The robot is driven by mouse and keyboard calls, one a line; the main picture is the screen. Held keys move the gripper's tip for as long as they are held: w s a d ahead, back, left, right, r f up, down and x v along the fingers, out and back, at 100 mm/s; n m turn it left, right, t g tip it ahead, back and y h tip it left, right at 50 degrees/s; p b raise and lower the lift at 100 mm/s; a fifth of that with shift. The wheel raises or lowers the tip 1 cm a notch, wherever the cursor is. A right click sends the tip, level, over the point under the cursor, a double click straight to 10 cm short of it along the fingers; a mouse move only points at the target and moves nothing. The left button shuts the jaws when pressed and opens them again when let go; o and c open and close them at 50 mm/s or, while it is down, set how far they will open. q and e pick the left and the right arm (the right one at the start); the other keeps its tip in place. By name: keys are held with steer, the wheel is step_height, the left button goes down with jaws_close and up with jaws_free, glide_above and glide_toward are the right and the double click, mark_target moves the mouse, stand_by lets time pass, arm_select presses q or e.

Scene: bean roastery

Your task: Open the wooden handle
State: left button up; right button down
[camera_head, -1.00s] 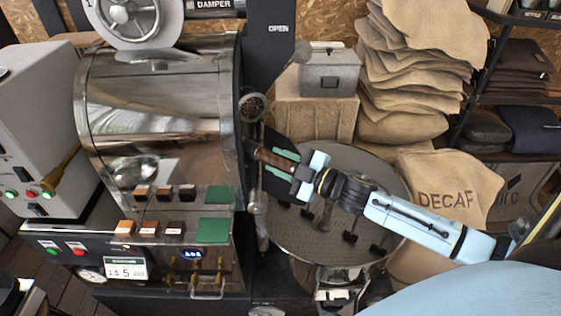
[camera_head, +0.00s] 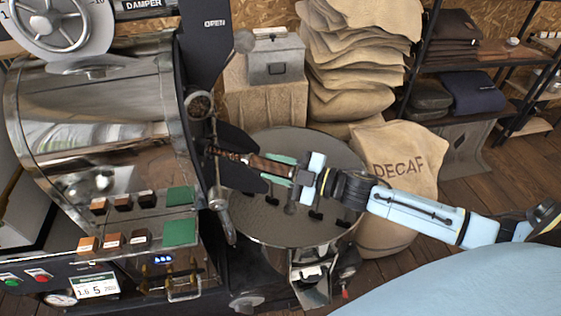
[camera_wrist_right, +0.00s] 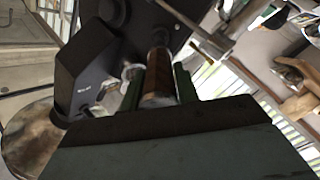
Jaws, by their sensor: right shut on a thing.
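The wooden handle (camera_head: 262,164) is a brown rod that sticks out to the right from the dark front of the roaster drum (camera_head: 95,110). My right gripper (camera_head: 284,169) has its green fingers around the outer part of the handle, and it is shut on it. In the right wrist view the handle (camera_wrist_right: 158,80) stands between the two green fingers, and its far end meets dark metal parts. My left gripper is not in view.
A round cooling tray (camera_head: 262,219) lies below the handle and my right arm. Stacked sacks (camera_head: 350,60), a DECAF sack (camera_head: 400,175) and a grey box (camera_head: 275,58) stand behind. Shelves (camera_head: 480,60) are at the back right.

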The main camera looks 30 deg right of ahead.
steer(key=c, duration=1.1)
jaws_free()
steer(key=b+v, duration=0.1)
steer(key=v, duration=1.2)
steer(key=shift+s+d, duration=0.15)
